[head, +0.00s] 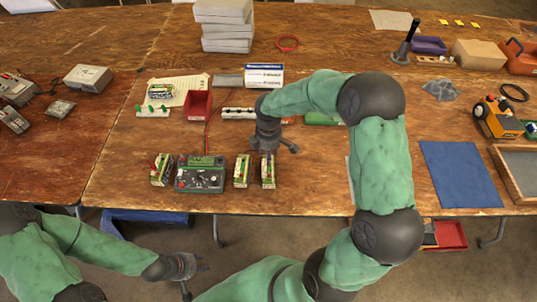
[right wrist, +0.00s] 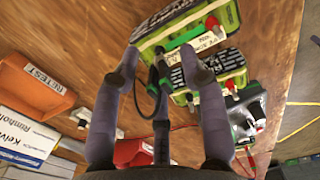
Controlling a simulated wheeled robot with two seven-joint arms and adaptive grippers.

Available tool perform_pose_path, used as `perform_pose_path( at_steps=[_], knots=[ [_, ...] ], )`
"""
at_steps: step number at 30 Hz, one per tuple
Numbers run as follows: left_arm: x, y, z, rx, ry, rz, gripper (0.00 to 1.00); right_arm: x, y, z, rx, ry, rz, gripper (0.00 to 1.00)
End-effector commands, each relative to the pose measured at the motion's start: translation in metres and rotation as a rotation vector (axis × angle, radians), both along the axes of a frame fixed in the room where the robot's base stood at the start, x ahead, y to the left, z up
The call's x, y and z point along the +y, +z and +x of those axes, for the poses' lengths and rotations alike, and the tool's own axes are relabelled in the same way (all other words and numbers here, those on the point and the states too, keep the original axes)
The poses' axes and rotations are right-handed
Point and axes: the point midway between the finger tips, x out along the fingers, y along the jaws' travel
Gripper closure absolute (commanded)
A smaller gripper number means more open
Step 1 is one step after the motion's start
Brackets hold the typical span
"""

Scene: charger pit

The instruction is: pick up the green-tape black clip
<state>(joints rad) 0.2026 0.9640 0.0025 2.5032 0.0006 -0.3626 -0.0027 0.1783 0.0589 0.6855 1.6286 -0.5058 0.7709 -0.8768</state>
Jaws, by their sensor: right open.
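In the right wrist view the black clip with green tape (right wrist: 163,75) stands at the near edge of a green battery pack (right wrist: 185,28), with a dark lead looping beside it. My right gripper (right wrist: 160,75) is open, its fingers spread on either side of the clip; I cannot tell whether any finger touches it. In the head view my right gripper (head: 277,143) is over the table just behind the right-hand packs (head: 268,171), and the clip is too small to make out. My left gripper (head: 187,268) is low in front of the table, away from the packs; its jaw state is unclear.
The charger (head: 201,175) sits left of two packs, with another pack (head: 161,170) on its left. A red bin (head: 198,106), a white and blue box (head: 264,75) and grey blocks (head: 223,25) stand behind. A blue mat (head: 460,174) lies at right.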

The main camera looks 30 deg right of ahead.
Motion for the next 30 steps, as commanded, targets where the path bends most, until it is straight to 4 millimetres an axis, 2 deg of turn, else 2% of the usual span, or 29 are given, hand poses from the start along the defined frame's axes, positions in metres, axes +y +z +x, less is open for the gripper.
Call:
perform_pose_path(
  at_steps=[1,2,3,6,20,28,30],
  knots=[
    [0.000,0.001,0.000,0.000,0.000,0.000,0.60,0.000,0.001,0.000,0.000,0.000,0.000,0.57],
    [0.000,0.001,0.000,0.000,0.000,0.000,0.60,0.000,0.001,0.000,0.000,0.000,0.000,0.62],
    [0.000,0.001,0.000,0.000,0.000,0.000,0.60,0.000,0.001,0.000,0.000,0.000,0.000,0.74],
    [0.000,0.001,0.000,0.000,0.000,0.000,0.60,0.000,0.001,0.000,0.000,0.000,0.000,0.99],
    [0.000,0.002,0.000,0.000,0.000,0.000,0.60,0.000,0.005,0.000,0.000,0.000,0.000,1.00],
    [0.000,0.012,0.000,0.000,0.000,0.000,0.60,0.000,0.034,0.001,-0.004,-0.001,0.000,1.00],
    [0.000,0.017,0.000,0.000,0.000,0.000,0.60,0.004,0.044,-0.007,-0.001,0.002,0.000,1.00]
  ],
)
